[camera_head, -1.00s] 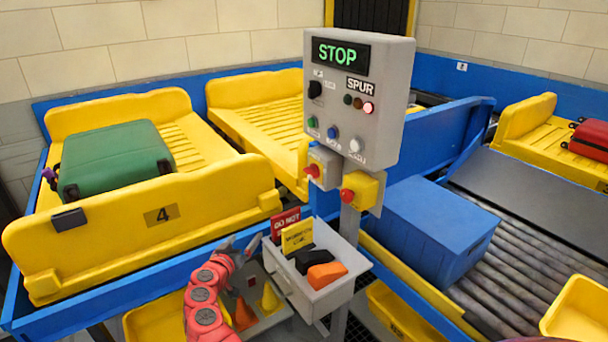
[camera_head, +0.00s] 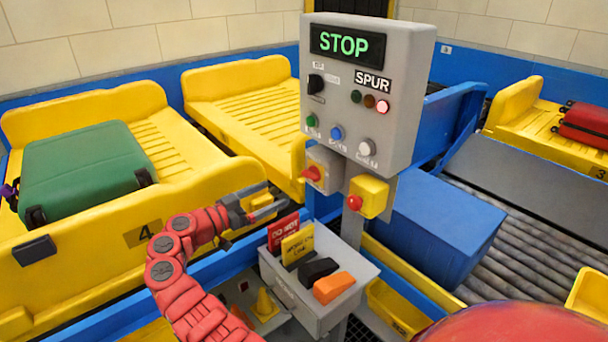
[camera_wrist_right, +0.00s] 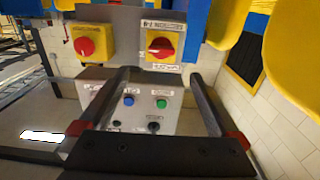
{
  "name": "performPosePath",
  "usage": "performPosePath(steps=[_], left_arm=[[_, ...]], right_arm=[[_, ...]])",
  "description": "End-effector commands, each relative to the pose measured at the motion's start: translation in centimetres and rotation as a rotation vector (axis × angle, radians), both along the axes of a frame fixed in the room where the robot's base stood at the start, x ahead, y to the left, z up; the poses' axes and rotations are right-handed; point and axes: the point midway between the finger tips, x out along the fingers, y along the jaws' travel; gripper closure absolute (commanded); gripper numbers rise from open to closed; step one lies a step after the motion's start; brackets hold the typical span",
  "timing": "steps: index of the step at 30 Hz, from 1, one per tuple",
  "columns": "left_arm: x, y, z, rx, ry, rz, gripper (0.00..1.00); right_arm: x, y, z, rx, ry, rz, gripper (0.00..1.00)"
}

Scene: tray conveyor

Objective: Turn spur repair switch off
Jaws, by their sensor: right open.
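The isolator switch (camera_head: 324,170) is a small grey box with a red rotary handle, below the left side of the grey SPUR control box (camera_head: 395,100). In the right wrist view, which looks upside down, its red handle (camera_wrist_right: 160,47) sits on a yellow plate and lies roughly crosswise; the label is unreadable. The SPUR display reads STOP in green, and a red lamp glows. My right gripper (camera_head: 282,200) is open and empty, below and left of the switch, not touching it. Its open fingers also show in the wrist view (camera_wrist_right: 165,80). My left gripper is not in view.
A yellow emergency-stop box (camera_head: 369,195) with a red button sits right beside the switch. Below is a grey bin (camera_head: 300,310) with tags and black and orange padlocks. A yellow tray (camera_head: 100,255) with a green suitcase (camera_head: 85,165) stands left, a blue crate (camera_head: 440,235) right.

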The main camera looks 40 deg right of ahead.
Motion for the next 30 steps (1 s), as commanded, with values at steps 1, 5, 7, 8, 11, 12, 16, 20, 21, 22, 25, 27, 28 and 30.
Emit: performPosePath(steps=[1, 5, 7, 8, 11, 12, 16, 20, 21, 22, 25, 27, 28, 30], left_arm=[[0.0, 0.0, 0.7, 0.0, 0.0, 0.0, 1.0], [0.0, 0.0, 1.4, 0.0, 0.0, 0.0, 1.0], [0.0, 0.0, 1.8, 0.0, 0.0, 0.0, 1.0], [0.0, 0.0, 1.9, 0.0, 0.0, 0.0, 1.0], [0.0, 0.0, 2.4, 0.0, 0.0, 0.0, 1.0], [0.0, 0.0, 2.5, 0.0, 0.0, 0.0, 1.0], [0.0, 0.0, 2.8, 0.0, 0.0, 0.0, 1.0], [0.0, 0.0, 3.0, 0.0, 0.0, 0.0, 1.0], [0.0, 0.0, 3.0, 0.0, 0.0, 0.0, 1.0], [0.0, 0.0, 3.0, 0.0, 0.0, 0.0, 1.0], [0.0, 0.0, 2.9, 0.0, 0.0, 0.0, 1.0], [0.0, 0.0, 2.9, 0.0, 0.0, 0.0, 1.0], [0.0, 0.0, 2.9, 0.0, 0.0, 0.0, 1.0], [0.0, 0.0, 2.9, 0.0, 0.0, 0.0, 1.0]], right_arm=[[0.0, -1.4, 0.3, -0.001, 0.001, -0.005, 0.03], [0.3, -4.5, 0.4, 0.001, -0.001, -0.003, 0.03], [0.4, -6.2, 0.4, 0.0, -0.001, -0.003, 0.03], [0.4, -6.8, 0.4, 0.001, -0.001, -0.004, 0.03], [0.6, -8.8, 0.3, 0.001, 0.0, -0.003, 0.03], [0.7, -9.5, 0.3, 0.001, 0.0, -0.002, 0.03], [0.8, -11.1, 0.2, 0.001, 0.0, -0.001, 0.03], [0.9, -11.9, 0.1, 0.002, -0.001, -0.001, 0.03], [0.9, -12.0, 0.1, 0.002, -0.002, 0.0, 0.03], [0.9, -12.1, 0.1, 0.002, -0.002, 0.0, 0.03], [0.9, -12.1, 0.0, 0.002, -0.001, 0.001, 0.03], [1.0, -12.1, 0.0, 0.002, -0.002, 0.001, 0.03], [1.0, -12.1, 0.0, 0.002, -0.002, 0.001, 0.03], [1.0, -12.1, 0.0, 0.002, -0.001, 0.001, 0.11]])
